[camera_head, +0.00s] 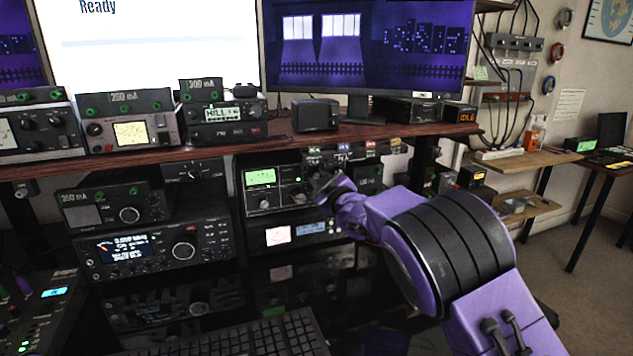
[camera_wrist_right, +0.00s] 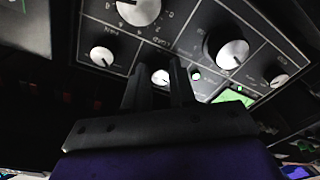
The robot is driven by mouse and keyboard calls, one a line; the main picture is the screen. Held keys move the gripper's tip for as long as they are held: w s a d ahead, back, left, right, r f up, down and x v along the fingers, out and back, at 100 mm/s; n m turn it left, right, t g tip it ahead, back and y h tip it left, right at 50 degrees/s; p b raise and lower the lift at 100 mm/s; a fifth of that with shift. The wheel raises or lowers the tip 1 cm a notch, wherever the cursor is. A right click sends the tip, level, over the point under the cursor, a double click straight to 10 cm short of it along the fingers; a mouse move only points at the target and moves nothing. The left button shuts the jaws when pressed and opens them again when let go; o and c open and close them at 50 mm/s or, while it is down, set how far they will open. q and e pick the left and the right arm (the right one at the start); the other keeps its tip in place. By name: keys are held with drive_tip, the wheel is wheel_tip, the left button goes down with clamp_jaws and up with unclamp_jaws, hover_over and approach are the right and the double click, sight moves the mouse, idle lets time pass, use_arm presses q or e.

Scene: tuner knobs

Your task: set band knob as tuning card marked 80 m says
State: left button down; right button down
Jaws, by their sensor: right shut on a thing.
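The tuner (camera_head: 284,208) is a dark panel with a lit green meter (camera_head: 260,176) under the shelf. In the right wrist view its panel shows large silver knobs (camera_wrist_right: 225,48), smaller knobs (camera_wrist_right: 102,56) and the green meter (camera_wrist_right: 232,97), all at a tilt. My right gripper (camera_wrist_right: 160,82) is at the panel, shut on a small silver knob (camera_wrist_right: 160,76) that shows between its fingers. In the head view my purple right arm covers the tuner's right part. Small coloured cards (camera_head: 343,147) hang along the shelf edge; their print is too small to read. My left gripper is out of view.
A wooden shelf (camera_head: 215,149) with meters and a small black box (camera_head: 315,115) runs above the tuner. Radios (camera_head: 155,245) stand to its left. A keyboard (camera_head: 245,340) lies on the dark desk in front. A side shelf (camera_head: 525,161) is at the right.

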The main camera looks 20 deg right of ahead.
drive_tip(key=shift+r, duration=0.45)
drive_tip(key=c, duration=1.2)
unclamp_jaws()
drive_tip(key=shift+a, duration=0.1)
drive_tip(key=shift+a+f, duration=0.1)
drive_tip(key=shift+f, duration=0.15)
drive_tip(key=shift+s+f, duration=0.1)
drive_tip(key=shift+s, duration=0.25)
drive_tip(key=s+d+b, duration=0.1)
drive_tip(key=s, duration=0.8)
drive_tip(key=shift+s+b, duration=0.3)
drive_tip(key=shift+s, duration=0.1)
drive_tip(key=shift+d+f, duration=0.1)
